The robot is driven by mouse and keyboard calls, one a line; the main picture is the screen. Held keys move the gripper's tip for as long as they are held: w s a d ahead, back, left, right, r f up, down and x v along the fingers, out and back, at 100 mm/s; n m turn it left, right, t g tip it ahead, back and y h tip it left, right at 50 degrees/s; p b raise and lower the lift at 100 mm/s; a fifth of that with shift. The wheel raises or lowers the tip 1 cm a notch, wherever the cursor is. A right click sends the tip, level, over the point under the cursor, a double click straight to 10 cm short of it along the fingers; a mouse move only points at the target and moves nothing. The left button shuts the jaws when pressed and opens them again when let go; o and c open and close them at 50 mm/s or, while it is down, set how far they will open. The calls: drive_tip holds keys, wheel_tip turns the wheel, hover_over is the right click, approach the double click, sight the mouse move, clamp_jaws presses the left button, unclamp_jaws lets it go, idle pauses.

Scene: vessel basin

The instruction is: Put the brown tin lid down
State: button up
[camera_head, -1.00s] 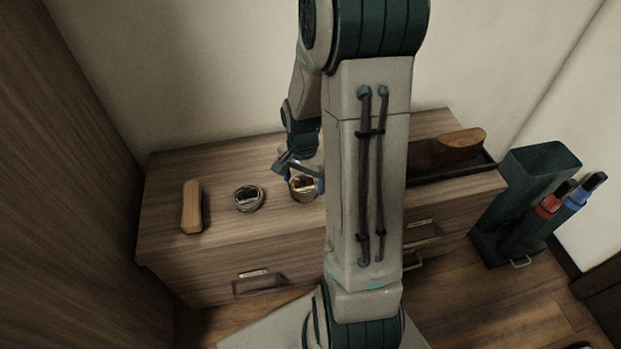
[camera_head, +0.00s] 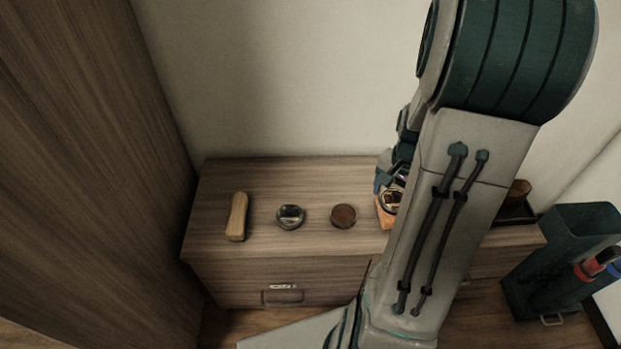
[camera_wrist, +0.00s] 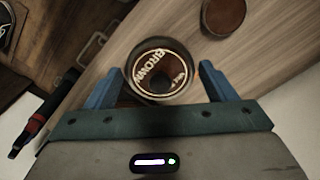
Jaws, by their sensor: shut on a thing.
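The brown tin lid (camera_wrist: 160,72) is round, with a dark rim and "BROWN" lettering on its top. My gripper (camera_wrist: 160,84) is shut on it, a blue finger at each side. In the head view the lid (camera_head: 392,201) shows at my gripper (camera_head: 389,187), partly hidden by my arm, to the right of an open round tin with a brown surface (camera_head: 343,216). That tin also shows at the top of the wrist view (camera_wrist: 223,14). I cannot tell whether the lid touches the dresser.
The wooden dresser (camera_head: 315,178) also holds a tan brush (camera_head: 237,216) and another round tin (camera_head: 290,216). An orange patch (camera_head: 385,218) shows below the lid. A dark tray (camera_head: 518,212) is right of my arm; a green bin (camera_head: 582,225) stands beyond. The dresser's middle back is clear.

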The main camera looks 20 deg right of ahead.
drive_tip(key=w+a+n+p, duration=0.2)
drive_tip(key=w+a+n, duration=0.2)
drive_tip(key=w+n, duration=0.45)
drive_tip(key=n, duration=0.9)
hover_over(263, 181)
drive_tip(key=shift+m, duration=0.25)
drive_tip(key=f, duration=0.5)
drive_tip(key=d+f, duration=0.1)
drive_tip(key=f, duration=0.2)
drive_tip(key=shift+s+b, duration=0.25)
drive_tip(key=shift+b, duration=0.05)
drive_tip(key=shift+w+a+f, duration=0.2)
drive_tip(key=shift+a+f, duration=0.1)
drive_tip(key=shift+a, duration=0.15)
drive_tip(key=shift+f+b, duration=0.7)
drive_tip(key=shift+f, duration=1.2)
drive_tip(key=shift+f, duration=0.2)
drive_tip(key=o, duration=0.9)
drive_tip(key=shift+o, duration=0.2)
